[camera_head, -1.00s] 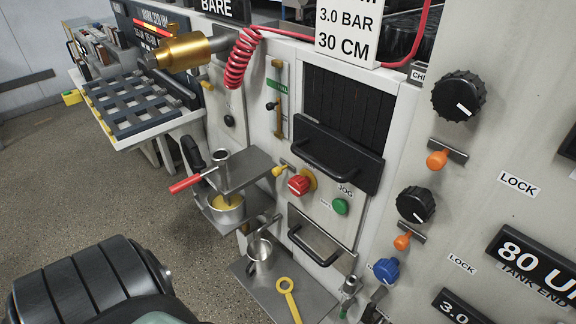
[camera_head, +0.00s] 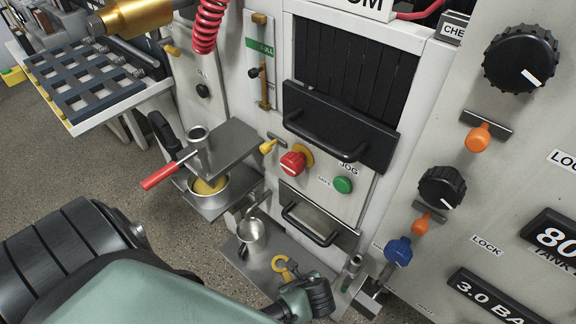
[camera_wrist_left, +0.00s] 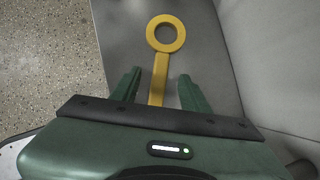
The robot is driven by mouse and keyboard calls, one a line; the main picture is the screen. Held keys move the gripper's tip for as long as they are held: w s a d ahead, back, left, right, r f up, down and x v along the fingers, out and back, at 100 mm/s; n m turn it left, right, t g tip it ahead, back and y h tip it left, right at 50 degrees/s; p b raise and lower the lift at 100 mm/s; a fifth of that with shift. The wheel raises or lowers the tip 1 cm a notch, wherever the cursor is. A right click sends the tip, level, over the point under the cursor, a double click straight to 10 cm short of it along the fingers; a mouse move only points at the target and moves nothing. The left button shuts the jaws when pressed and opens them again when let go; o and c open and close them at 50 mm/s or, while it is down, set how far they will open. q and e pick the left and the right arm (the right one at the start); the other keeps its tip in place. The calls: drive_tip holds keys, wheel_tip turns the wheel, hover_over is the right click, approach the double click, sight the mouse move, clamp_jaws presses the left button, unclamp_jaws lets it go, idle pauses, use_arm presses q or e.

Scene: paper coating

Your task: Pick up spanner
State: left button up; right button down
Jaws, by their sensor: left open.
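The yellow spanner (camera_head: 284,268) lies on the lower grey metal shelf (camera_head: 238,256) at the front of the machine. In the head view its handle is mostly hidden by my left gripper (camera_head: 296,284). In the left wrist view the ring end of the spanner (camera_wrist_left: 165,34) points away from the hand, and its handle runs back between my two green fingers. My left gripper (camera_wrist_left: 159,78) is open, with one finger on each side of the handle and a gap on both sides. My right gripper is not in view.
A metal cup (camera_head: 252,232) stands on the same shelf behind the spanner. Above are a pot (camera_head: 209,190) and a red-handled tool (camera_head: 162,176). The machine's front panel, with a drawer handle (camera_head: 312,226) and a blue knob (camera_head: 398,251), rises close by. Speckled floor lies left.

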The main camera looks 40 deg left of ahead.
use_arm(q)
drive_tip(key=shift+w+a+f, duration=0.1)
drive_tip(key=shift+a+f, duration=0.2)
drive_tip(key=shift+f, duration=0.3)
drive_tip(key=shift+a+f, duration=0.1)
drive_tip(key=shift+f, duration=0.05)
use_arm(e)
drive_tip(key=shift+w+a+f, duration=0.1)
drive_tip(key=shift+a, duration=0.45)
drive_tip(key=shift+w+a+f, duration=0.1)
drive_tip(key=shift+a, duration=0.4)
use_arm(q)
drive_tip(key=shift+c, duration=0.3)
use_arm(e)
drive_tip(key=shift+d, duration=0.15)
use_arm(q)
clamp_jaws()
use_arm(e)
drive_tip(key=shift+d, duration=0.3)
